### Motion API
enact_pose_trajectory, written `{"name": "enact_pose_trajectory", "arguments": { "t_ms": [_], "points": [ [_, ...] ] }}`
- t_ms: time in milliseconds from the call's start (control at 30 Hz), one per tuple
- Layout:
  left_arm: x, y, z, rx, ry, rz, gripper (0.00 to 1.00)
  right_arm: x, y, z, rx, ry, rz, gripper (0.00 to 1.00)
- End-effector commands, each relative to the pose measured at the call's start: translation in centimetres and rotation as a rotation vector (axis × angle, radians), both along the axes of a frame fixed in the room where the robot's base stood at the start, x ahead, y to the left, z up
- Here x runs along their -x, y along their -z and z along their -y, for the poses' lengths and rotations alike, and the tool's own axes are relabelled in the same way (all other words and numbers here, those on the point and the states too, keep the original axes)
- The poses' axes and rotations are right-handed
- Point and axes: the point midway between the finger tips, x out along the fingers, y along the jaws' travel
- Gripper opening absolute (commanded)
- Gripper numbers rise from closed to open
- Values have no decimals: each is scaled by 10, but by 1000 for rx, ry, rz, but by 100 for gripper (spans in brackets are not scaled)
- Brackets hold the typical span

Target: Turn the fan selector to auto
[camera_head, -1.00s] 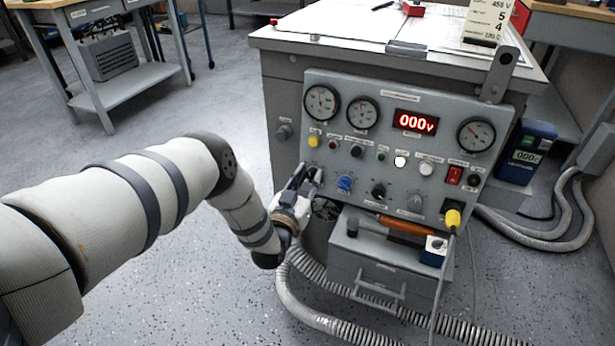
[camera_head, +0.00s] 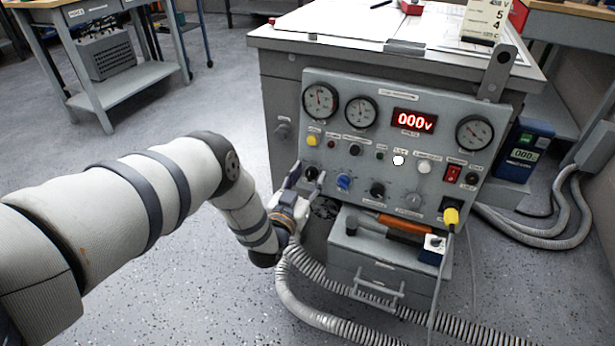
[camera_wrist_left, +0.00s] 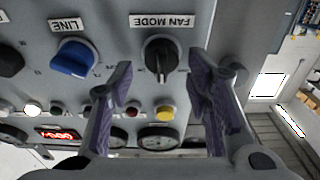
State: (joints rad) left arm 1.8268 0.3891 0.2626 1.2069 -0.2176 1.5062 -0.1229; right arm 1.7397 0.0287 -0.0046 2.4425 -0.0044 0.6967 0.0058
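The fan selector is a black knob (camera_wrist_left: 160,57) under an upside-down FAN MODE label (camera_wrist_left: 153,21) in the wrist view. Its raised ridge stands nearly vertical in that picture. In the head view the knob (camera_head: 311,173) is at the lower left of the grey control panel (camera_head: 455,105). My left gripper (camera_wrist_left: 161,82) is open, with one finger on each side of the knob in the wrist view and a gap to each side. In the head view the left gripper (camera_head: 309,171) is at the panel's lower left. Position marks around the knob are too small to read. My right gripper is not in view.
A blue LINE knob (camera_head: 344,182) sits just right of the fan selector. A black knob (camera_head: 377,190) and a grey knob (camera_head: 413,200) follow. A yellow button (camera_head: 313,140) is above. A grey drawer box (camera_head: 375,265) and hoses (camera_head: 320,318) are below.

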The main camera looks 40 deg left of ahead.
Motion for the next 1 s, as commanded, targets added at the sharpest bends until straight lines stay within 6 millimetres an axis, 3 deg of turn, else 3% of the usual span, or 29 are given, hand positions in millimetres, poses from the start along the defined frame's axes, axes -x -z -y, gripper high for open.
{"name": "enact_pose_trajectory", "arguments": {
  "t_ms": [167,267,500,700,1000],
  "points": [
    [1,-1,0,0,-2,1,44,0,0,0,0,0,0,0],
    [13,1,2,1,-1,-2,44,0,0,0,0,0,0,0],
    [75,5,17,2,-1,-3,44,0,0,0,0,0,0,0],
    [110,8,26,0,0,-2,44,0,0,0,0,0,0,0],
    [117,7,28,0,0,1,44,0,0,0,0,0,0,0]
  ]
}}
